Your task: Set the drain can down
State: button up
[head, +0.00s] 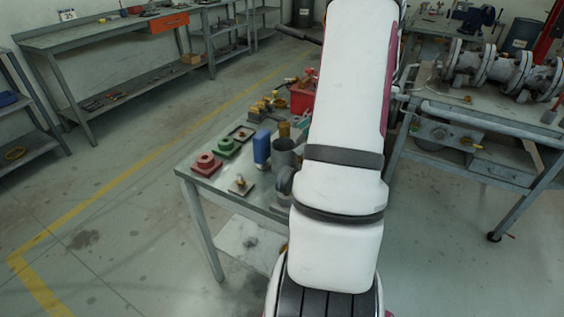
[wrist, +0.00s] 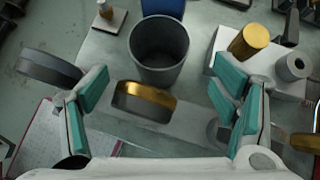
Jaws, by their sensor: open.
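The drain can, a dark grey open-topped cylinder (wrist: 157,70), appears upright on the table in the wrist view, just beyond my fingertips. It also shows in the head view (head: 284,158), beside my arm. My gripper (wrist: 163,84) is open, with its teal pads wide apart and nothing seen clamped between them. The can looks apart from both pads. My gripper is mostly hidden behind my arm in the head view.
A blue block (head: 262,147) stands close to the can. Red (head: 206,165) and green (head: 225,147) blocks and a small plate with a knob (head: 241,185) sit on the table (head: 190,172). A brass-topped dark piece (wrist: 143,98) shows between my fingers. A brass cylinder (wrist: 249,41) is at right.

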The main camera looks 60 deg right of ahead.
aim_at(289, 147)
jog(key=shift+b+x, duration=0.3)
jog(key=shift+x, duration=2.55)
jog(key=c, duration=1.9)
jog(key=shift+r, duration=0.15)
